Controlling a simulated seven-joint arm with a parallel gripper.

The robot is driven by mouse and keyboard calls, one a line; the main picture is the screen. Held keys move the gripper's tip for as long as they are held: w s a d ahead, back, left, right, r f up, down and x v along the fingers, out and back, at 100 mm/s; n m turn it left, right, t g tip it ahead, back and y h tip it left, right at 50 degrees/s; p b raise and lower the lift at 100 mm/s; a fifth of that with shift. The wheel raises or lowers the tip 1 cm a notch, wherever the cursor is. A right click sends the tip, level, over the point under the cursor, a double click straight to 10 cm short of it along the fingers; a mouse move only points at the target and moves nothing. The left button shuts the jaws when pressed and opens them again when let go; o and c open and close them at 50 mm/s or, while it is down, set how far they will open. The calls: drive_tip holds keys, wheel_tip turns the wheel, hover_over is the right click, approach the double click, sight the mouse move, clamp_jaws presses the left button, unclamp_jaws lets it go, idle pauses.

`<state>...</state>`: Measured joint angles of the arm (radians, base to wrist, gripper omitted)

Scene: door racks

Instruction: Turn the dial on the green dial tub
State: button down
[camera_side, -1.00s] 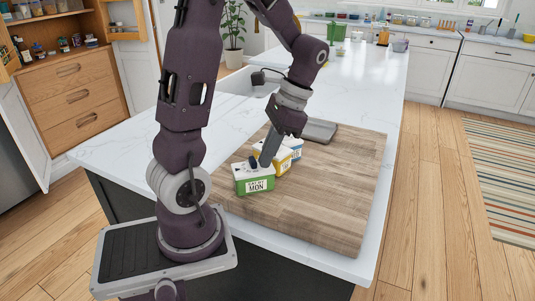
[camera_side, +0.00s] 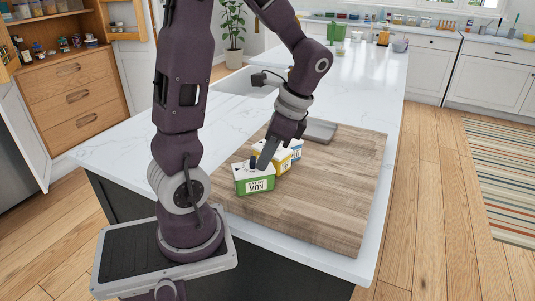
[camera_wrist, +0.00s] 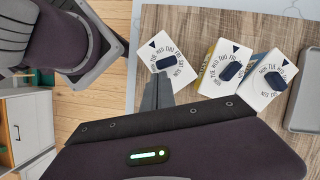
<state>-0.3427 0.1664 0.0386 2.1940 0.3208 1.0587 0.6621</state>
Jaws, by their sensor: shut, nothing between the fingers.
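The green dial tub (camera_side: 254,185) is a white-topped box with a green front marked MON. It stands nearest on the wooden board, with a dark dial (camera_side: 253,164) on top. In the wrist view its white top (camera_wrist: 178,73) is the leftmost of three, with day names in an arc around the dark dial (camera_wrist: 166,62). My gripper (camera_side: 262,167) is shut and empty, pointing down right beside the dial. In the wrist view the fingertips (camera_wrist: 160,76) are at the near edge of the dial; I cannot tell whether they touch it.
A yellow tub (camera_side: 284,164) and a blue tub (camera_side: 297,148) stand close behind the green one, with similar dials. A grey tray (camera_side: 320,131) lies at the back of the board (camera_side: 330,200). The board's front and right parts are clear.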

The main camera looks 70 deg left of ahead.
drive_tip(key=shift+s+d+m+t+y, duration=0.1)
drive_tip(key=shift+s+m+t+y, duration=0.15)
drive_tip(key=shift+m, duration=0.6)
drive_tip(key=shift+s+d+m+t+y, duration=0.15)
drive_tip(key=shift+m+y, duration=0.1)
drive_tip(key=shift+m, duration=0.6)
